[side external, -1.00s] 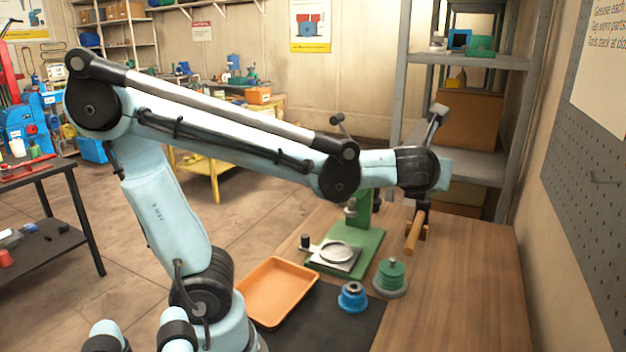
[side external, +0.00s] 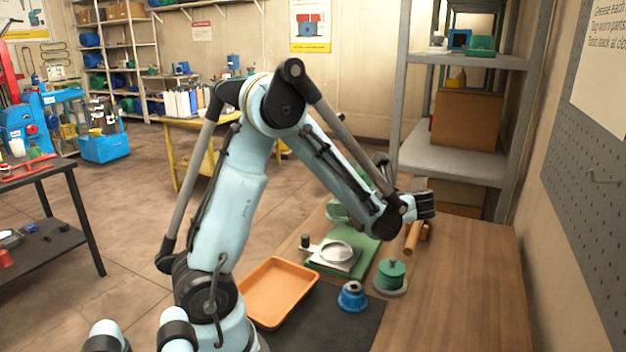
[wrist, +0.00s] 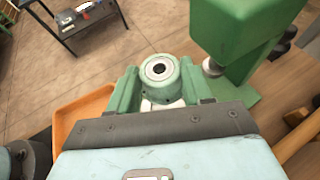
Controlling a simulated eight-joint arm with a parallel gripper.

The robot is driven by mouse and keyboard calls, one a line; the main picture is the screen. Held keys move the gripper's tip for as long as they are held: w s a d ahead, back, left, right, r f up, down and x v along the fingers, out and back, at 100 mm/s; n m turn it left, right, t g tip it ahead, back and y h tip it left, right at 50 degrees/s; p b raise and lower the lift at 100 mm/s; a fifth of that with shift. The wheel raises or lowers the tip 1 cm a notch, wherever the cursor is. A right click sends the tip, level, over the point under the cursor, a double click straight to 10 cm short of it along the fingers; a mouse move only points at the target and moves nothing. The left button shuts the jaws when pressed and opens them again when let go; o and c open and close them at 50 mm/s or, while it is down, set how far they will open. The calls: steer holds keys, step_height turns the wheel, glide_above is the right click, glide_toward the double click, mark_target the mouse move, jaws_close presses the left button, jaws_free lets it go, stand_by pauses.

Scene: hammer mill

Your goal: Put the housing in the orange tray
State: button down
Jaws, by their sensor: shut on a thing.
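In the wrist view, a pale green round housing (wrist: 160,70) with a dark central bore sits between the fingers of my gripper (wrist: 158,82). The gripper is shut on it, with a green finger on each side. In the side view the grip is largely hidden behind my arm. The orange tray (side external: 277,291) lies empty on the bench, left of the dark mat. Its edge shows at the left of the wrist view (wrist: 70,115), below and left of the held housing.
A green press base (side external: 345,262) stands behind the tray; its green head (wrist: 235,35) is close right of the housing in the wrist view. The right bench is clear.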

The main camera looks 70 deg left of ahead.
steer(key=shift+f, duration=0.1)
steer(key=shift+f, duration=4.75)
steer(key=shift+f, duration=0.1)
steer(key=shift+c, duration=2.4)
jaws_free()
